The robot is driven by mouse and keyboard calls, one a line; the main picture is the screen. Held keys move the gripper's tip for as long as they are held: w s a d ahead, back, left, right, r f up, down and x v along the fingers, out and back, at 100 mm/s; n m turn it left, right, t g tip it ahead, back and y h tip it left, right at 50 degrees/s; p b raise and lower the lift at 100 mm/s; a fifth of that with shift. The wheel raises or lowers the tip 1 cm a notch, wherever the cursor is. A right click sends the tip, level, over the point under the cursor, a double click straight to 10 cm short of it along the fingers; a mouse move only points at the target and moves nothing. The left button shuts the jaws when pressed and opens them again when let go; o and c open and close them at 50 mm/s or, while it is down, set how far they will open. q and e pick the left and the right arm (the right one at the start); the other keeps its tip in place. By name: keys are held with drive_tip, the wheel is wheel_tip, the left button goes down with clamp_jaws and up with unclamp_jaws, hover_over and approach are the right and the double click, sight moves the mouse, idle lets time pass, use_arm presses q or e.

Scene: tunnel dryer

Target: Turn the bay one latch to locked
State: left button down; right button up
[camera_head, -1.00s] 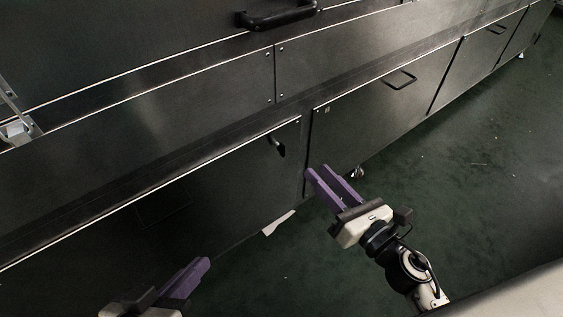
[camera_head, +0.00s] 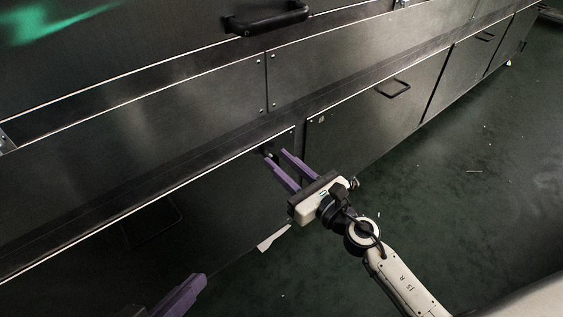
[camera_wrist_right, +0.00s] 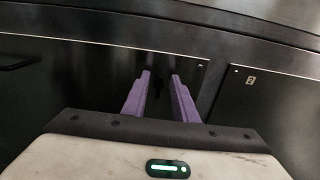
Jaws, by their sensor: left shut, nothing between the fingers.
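The bay one latch (camera_head: 268,150) is a small dark handle at the top right corner of the lower left panel (camera_head: 215,190). My right gripper (camera_head: 275,156) has its two purple fingers spread, with the tips at the latch and partly covering it. In the right wrist view, the dark latch (camera_wrist_right: 159,84) shows faintly between the open fingers (camera_wrist_right: 159,75); its angle and any contact cannot be told. My left gripper (camera_head: 197,280) is at the bottom of the head view, shut and empty, low in front of the left panel.
The neighbouring panel (camera_head: 370,115), marked 2 in the wrist view (camera_wrist_right: 251,80), has a black bar handle (camera_head: 393,89). A larger black handle (camera_head: 265,18) projects above. A pale scrap (camera_head: 272,238) lies near the panel's foot. The green floor at right is largely clear.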

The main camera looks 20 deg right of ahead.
clamp_jaws()
